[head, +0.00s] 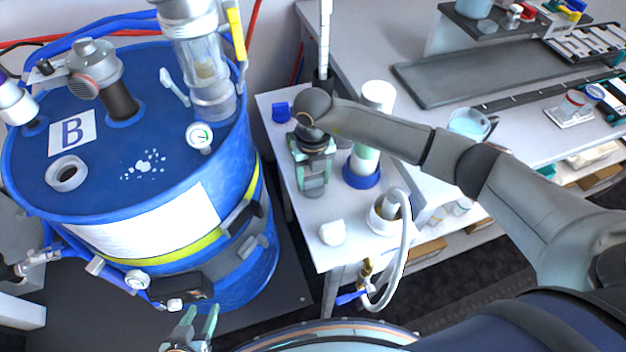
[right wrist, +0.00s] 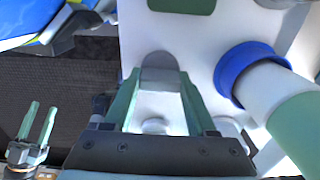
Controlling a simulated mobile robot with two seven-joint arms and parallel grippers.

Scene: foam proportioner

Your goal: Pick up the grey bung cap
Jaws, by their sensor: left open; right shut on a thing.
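The grey bung cap (right wrist: 158,70) shows in the right wrist view as a grey rounded piece between the fingertips of my right gripper (right wrist: 157,85). That gripper is shut on it, over the white side table (right wrist: 215,20). In the head view my right gripper (head: 313,188) points down at the table's left part, and its fingers mostly hide the cap. I cannot tell whether the cap touches the table. My left gripper (head: 196,325) is open and empty at the bottom of the head view, in front of the blue drum (head: 240,290).
The drum, marked B, has an open white-ringed hole (head: 67,174) in its top. A white-and-green cylinder in a blue base (head: 361,178) stands close right of my right gripper. A white cap (head: 332,233), a blue piece (head: 281,112) and a hose (head: 403,250) are nearby.

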